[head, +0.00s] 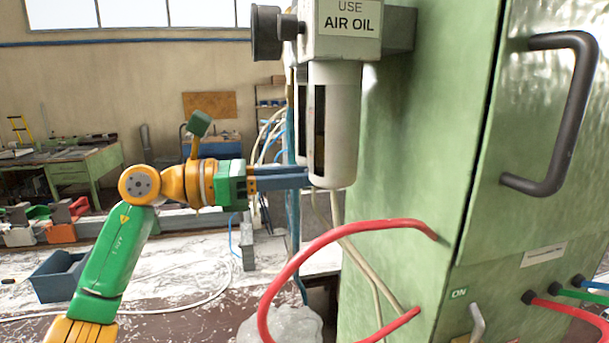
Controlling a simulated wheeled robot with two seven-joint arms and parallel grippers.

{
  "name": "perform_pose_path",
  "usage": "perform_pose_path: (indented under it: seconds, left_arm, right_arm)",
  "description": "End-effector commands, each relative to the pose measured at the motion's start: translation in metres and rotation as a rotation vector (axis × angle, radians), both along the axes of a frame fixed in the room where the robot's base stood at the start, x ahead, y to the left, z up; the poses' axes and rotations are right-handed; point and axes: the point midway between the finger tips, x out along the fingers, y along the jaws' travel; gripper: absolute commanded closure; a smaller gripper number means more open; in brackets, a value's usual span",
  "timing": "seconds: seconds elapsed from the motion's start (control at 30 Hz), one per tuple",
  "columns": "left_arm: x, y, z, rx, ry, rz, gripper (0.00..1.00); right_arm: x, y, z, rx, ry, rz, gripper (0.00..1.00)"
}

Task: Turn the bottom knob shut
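A lubricator unit labelled "USE AIR OIL" (345,22) is fixed to the green cabinet. A large dark round knob (266,33) sticks out from its upper left side. Its pale bowl (336,125) hangs below, with a dark sight slot. No separate knob shows clearly at the bowl's bottom. My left gripper (304,178) points right, its blue-grey fingertips at the bowl's lower left edge. I cannot tell whether they touch the bowl, or whether the fingers are open or shut. My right gripper is out of view.
A red hose (330,234) loops out from the green cabinet (410,140) below the bowl. A dark door handle (565,120) and a small lever (478,322) under "ON" are on the right. A blue bin (58,275) and workbenches stand at left.

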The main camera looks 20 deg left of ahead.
Motion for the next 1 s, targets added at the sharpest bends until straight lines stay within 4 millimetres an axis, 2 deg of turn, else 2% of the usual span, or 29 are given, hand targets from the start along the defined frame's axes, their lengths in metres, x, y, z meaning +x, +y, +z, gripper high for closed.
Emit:
perform_pose_path:
  seconds: [0.1, 0.13, 0.2, 0.23, 0.53, 0.67, 0.8, 1.0]
  left_arm:
    - [0.0, 0.001, 0.004, -0.008, -0.008, 0.003, 1.0]
    - [0.0, 0.001, 0.004, -0.009, -0.007, 0.003, 0.57]
    - [0.0, 0.001, 0.003, -0.007, -0.006, 0.003, 0.38]
    - [0.0, 0.001, 0.003, -0.006, -0.005, 0.003, 0.36]
    - [-0.002, 0.003, 0.0, -0.004, -0.004, 0.003, 0.36]
    - [-0.015, 0.025, -0.004, -0.005, -0.005, 0.006, 0.36]
    - [-0.031, 0.049, -0.001, -0.005, -0.005, 0.005, 0.36]
    - [-0.04, 0.061, 0.001, -0.004, -0.004, 0.002, 0.36]
  right_arm:
    - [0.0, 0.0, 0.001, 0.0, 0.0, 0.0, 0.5]
    - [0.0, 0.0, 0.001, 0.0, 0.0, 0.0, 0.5]
    - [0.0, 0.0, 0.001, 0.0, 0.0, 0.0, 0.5]
    - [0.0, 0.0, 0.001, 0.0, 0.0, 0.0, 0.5]
    - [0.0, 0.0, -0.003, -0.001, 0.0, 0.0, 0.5]
    - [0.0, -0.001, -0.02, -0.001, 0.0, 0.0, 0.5]
    - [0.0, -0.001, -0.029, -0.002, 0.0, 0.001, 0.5]
    - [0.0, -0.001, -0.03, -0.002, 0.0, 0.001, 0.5]
